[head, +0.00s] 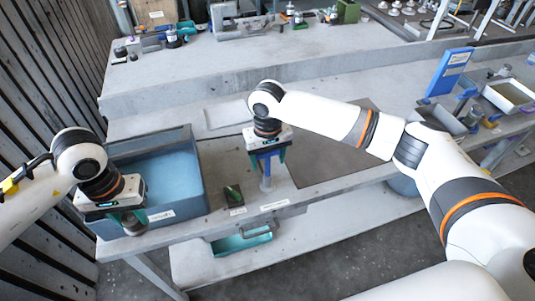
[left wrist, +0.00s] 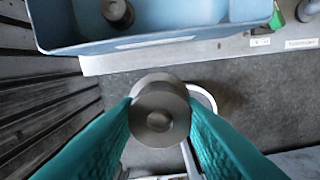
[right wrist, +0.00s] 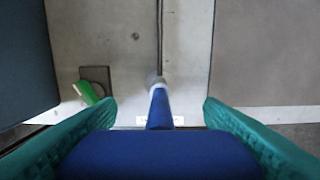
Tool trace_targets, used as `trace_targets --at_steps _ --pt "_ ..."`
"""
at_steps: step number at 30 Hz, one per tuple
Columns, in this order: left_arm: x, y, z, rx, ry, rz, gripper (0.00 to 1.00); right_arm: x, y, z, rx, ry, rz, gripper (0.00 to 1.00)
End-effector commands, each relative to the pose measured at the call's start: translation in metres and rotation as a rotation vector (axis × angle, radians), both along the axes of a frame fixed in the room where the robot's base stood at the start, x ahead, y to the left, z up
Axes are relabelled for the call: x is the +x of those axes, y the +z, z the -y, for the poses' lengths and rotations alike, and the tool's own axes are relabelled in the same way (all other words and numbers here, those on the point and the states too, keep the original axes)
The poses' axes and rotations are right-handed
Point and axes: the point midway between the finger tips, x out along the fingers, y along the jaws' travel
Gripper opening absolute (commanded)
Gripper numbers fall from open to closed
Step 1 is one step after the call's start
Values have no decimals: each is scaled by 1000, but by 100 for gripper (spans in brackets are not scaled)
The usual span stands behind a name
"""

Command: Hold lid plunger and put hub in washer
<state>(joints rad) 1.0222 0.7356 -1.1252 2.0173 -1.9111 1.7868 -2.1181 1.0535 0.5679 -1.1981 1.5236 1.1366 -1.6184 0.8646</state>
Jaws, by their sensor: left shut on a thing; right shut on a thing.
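My left gripper (head: 132,217) is shut on a grey metal hub (left wrist: 158,115), a stepped round part with a centre recess. It holds the hub just outside the near wall of the blue washer tub (head: 190,190), over the floor in the left wrist view. Another round metal part (left wrist: 117,12) lies inside the tub in that view. My right gripper (head: 267,158) is shut on the blue handle of the lid plunger (right wrist: 160,155), which stands upright on the bench right of the tub. Its lower end shows as a pale tip (head: 266,184).
A green lever (head: 232,194) on a dark plate sits between tub and plunger. A grey mat (head: 340,155) covers the bench to the right. A slatted wall (head: 45,80) stands close on the left.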

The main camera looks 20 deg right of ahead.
Motion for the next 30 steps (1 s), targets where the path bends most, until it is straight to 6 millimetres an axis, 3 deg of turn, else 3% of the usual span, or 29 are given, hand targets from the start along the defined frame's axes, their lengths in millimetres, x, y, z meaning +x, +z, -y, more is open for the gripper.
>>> trace_targets --at_steps 23,30 --pt "0 0 0 0 0 1 9 -2 -34 0 -3 1 -9 39" --pt "0 0 0 0 0 1 9 -2 -33 0 -3 1 -7 39"
